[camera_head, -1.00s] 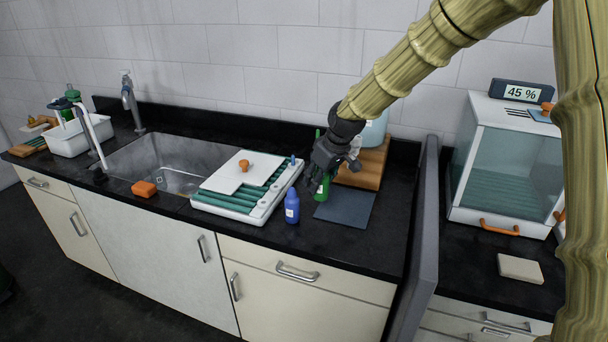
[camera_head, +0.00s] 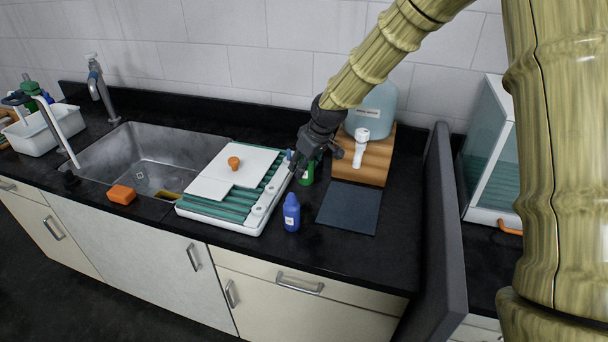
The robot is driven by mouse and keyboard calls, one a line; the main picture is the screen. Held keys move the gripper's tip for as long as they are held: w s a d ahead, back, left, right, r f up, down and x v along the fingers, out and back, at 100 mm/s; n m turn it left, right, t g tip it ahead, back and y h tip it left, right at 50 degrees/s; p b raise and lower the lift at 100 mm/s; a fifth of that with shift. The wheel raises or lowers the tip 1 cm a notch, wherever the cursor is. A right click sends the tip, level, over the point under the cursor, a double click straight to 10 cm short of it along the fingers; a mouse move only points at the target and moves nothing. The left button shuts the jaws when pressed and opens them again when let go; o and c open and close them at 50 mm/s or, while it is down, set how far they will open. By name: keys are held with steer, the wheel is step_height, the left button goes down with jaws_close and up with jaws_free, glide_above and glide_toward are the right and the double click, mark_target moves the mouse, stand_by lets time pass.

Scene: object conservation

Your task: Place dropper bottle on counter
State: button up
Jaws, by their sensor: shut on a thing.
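Two dropper bottles show clearly. A green bottle (camera_head: 307,174) is partly hidden by my gripper (camera_head: 305,168). My gripper points down by the tray's right edge, with its fingers around the green bottle. The bottle's upper part is hidden, and I cannot tell whether its base touches the counter. A small blue tip (camera_head: 290,155) shows just left of my gripper, mostly hidden.
A white tray (camera_head: 262,222) with green ribs and a white lid lies left. A dark mat (camera_head: 349,208) is at right, before a wooden stand (camera_head: 372,172) with a jug (camera_head: 373,103). A grey partition (camera_head: 447,230) bounds the right; a sink (camera_head: 145,155) lies left.

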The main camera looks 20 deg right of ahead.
steer(key=x, duration=0.3)
steer(key=shift+w+d+f, duration=0.2)
steer(key=shift+d+f, duration=0.1)
steer(key=shift+f, duration=0.05)
steer(key=shift+s+f+p, duration=0.4)
steer(key=shift+f+p, duration=0.1)
steer(key=shift+f, duration=0.05)
steer(key=shift+w+f, duration=0.25)
steer(key=shift+f, duration=0.2)
steer(key=shift+s, duration=0.1)
steer(key=o, duration=1)
steer(key=shift+f, duration=0.1)
steer(key=shift+o, duration=0.2)
steer(key=b+v, duration=0.2)
steer(key=v, duration=1)
steer(key=shift+r, duration=0.2)
